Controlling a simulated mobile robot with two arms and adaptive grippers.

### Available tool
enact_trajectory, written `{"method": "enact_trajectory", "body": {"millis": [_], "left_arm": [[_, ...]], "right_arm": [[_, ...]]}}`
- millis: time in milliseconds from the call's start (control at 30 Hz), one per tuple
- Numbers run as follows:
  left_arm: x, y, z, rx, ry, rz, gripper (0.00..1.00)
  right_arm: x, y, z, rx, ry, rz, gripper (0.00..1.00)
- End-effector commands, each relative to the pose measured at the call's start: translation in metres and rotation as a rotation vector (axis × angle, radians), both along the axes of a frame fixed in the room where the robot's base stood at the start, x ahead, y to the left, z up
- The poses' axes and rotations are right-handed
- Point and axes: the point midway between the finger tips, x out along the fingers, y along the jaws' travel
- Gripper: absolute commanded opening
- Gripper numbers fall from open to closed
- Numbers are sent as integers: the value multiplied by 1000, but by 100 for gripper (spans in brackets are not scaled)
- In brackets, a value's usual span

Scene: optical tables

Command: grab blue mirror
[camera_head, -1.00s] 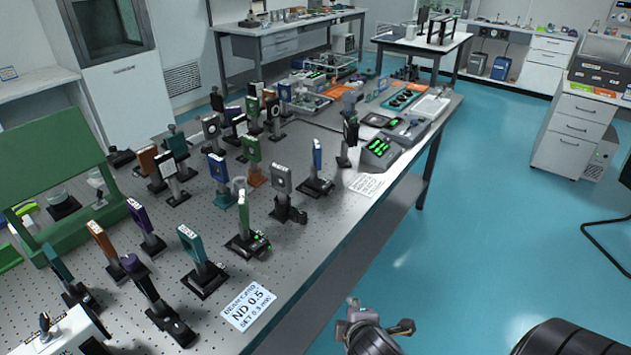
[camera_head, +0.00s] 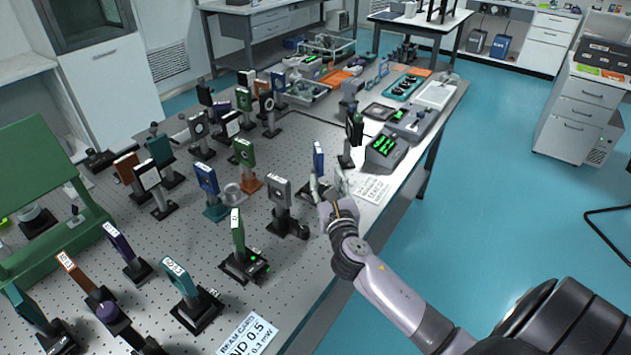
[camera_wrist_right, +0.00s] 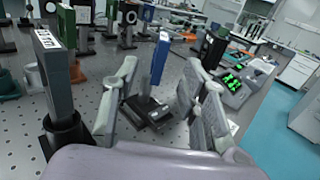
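The slim blue mirror (camera_head: 318,157) stands upright on the perforated optical table, near its right side. In the right wrist view the blue mirror (camera_wrist_right: 160,58) shows above its black base (camera_wrist_right: 148,110). My right gripper (camera_head: 327,186) is just in front of it in the head view and covers its lower part. In the wrist view the gripper (camera_wrist_right: 160,68) is open, with one finger on each side of the mirror's post and base. No finger visibly touches the mirror. How deep it sits between the fingers I cannot tell. My left gripper is not in view.
A grey-framed mount (camera_head: 281,195) stands close left of my right gripper, and a dark mount (camera_head: 352,135) stands behind it to the right. Another blue-framed mount (camera_head: 207,180) is farther left. A device with green digits (camera_head: 383,150) sits near the table's right edge.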

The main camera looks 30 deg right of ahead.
Motion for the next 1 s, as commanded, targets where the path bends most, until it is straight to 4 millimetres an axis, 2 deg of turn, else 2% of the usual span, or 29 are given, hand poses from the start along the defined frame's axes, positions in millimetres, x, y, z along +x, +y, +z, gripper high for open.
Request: {"method": "enact_trajectory", "body": {"millis": [33, 100, 167, 233, 300, 400, 500, 633, 800, 1000], "left_arm": [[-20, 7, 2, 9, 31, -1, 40], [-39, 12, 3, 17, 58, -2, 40], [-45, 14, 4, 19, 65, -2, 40], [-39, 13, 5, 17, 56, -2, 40], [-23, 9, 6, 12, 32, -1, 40], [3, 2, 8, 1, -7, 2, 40], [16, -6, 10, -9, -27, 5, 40], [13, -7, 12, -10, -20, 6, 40], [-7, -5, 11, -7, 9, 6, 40], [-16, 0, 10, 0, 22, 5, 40]], "right_arm": [[12, -5, 3, 1, -1, -4, 40], [25, -11, 2, 2, -1, -4, 40], [36, -15, 2, 2, -1, -3, 40], [46, -20, 1, 3, 0, -3, 40], [54, -23, 1, 3, -1, -2, 40], [60, -25, 0, 3, 0, -3, 40], [64, -27, 0, 4, -1, -2, 40], [77, -33, 1, 5, 0, -3, 40], [99, -43, -1, 5, -1, -4, 40], [109, -47, -1, 4, 0, -2, 40]]}}
